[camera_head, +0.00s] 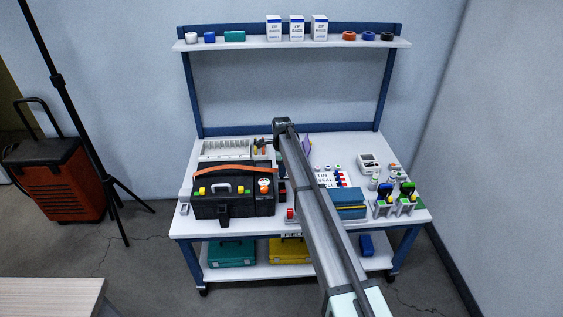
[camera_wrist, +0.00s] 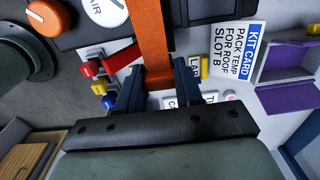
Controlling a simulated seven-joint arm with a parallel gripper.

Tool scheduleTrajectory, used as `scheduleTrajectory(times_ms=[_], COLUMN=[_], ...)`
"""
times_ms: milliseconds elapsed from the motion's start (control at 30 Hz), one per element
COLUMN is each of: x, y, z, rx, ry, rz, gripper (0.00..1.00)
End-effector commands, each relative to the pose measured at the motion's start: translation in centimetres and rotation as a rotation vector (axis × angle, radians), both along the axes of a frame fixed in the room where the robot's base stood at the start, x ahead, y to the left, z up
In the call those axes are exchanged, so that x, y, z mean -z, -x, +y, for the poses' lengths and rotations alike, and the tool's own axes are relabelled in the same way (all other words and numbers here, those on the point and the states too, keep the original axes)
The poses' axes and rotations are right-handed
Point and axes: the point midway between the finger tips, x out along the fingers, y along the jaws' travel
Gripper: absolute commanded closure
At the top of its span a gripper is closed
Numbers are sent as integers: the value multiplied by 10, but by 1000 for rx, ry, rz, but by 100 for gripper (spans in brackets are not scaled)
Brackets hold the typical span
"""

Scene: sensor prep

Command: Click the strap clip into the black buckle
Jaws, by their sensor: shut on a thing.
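The orange strap (camera_head: 222,170) runs over the top of the black case (camera_head: 235,205) on the bench. In the wrist view the strap (camera_wrist: 153,35) comes down from the top edge to my gripper (camera_wrist: 159,82). My gripper is shut on the strap's end, the strap clip (camera_wrist: 159,79), which is mostly hidden between the dark fingers. A dark fitting on the case front (camera_head: 223,211) may be the black buckle; I cannot tell. The wrist view does not clearly show a buckle.
A kit card (camera_wrist: 236,50) and a purple open box (camera_wrist: 288,97) lie right of the gripper. Red, yellow and blue connectors (camera_wrist: 100,73) are at its left. A white divided tray (camera_head: 224,150) stands behind the case.

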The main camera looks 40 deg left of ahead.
Motion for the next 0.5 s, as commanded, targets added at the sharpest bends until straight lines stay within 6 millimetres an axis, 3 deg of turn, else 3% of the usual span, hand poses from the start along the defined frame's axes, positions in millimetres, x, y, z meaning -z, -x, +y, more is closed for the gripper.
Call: scheduleTrajectory(times_ms=[500], x=[31], y=[0], z=[0], rx=[0], ry=[0], rz=[0], gripper=[92])
